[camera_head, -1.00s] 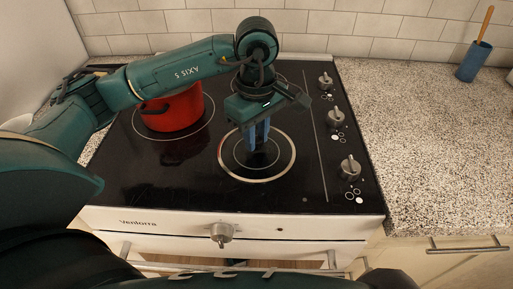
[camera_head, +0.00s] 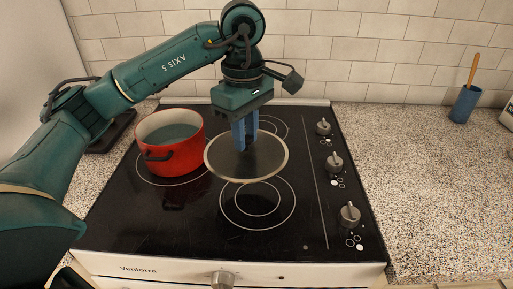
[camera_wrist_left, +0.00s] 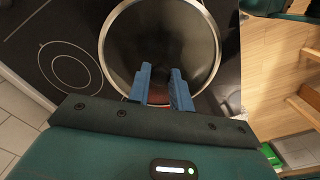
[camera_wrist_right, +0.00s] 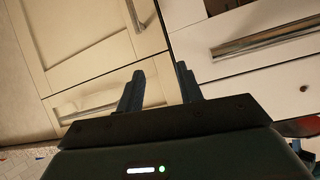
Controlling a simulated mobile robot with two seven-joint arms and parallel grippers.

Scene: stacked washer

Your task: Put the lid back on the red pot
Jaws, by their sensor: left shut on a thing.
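The red pot (camera_head: 176,159) stands upright and uncovered on the rear left burner, its pale inside showing. My left gripper (camera_head: 245,143) is shut on the dark round lid (camera_head: 268,163) with a light metal rim. The lid hangs roughly level above the cooktop, just right of the pot and apart from its mouth. In the left wrist view the lid (camera_wrist_left: 165,35) fills the space beyond the blue fingers (camera_wrist_left: 162,78); its handle is largely hidden between them. My right gripper (camera_wrist_right: 158,78) is open and empty in the right wrist view, facing cabinet fronts.
The black cooktop (camera_head: 150,235) has knobs (camera_head: 350,212) along its right side. The front right burner (camera_head: 257,205) is bare. A blue cup with a wooden-handled tool (camera_head: 466,103) stands on the right counter. A tiled wall (camera_head: 330,50) rises behind.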

